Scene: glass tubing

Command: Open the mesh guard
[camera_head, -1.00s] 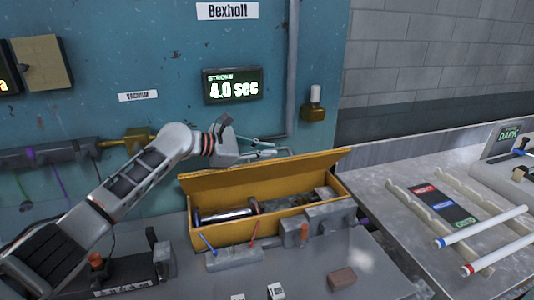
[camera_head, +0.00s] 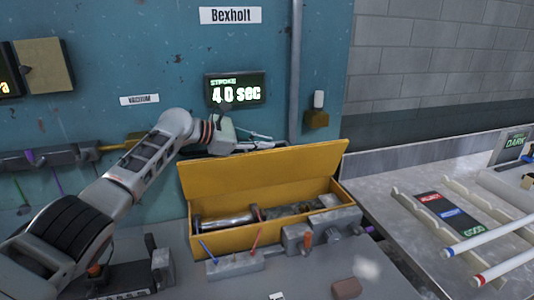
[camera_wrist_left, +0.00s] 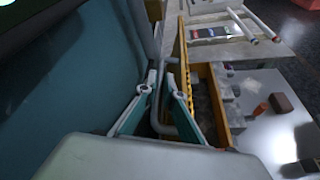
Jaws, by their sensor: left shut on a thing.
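The mesh guard (camera_head: 260,170) is a yellow hinged panel standing steeply raised along the back of a long yellow box (camera_head: 225,238). The box's inside shows below it, with a glass-like cylinder (camera_head: 225,219) and dark parts. My left gripper (camera_head: 264,141) is at the guard's upper edge, partly hidden behind it. In the left wrist view, the fingers (camera_wrist_left: 161,80) are closed around a grey bent bar (camera_wrist_left: 164,112) beside the yellow guard (camera_wrist_left: 181,60). My right gripper is out of view.
A grey block with blue and red levers (camera_head: 235,265) stands before the box. A brown block (camera_head: 346,288) lies on the bench. Rails with white tubes (camera_head: 490,234) are on the right table. A vertical pipe (camera_head: 296,70) runs up the blue wall behind.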

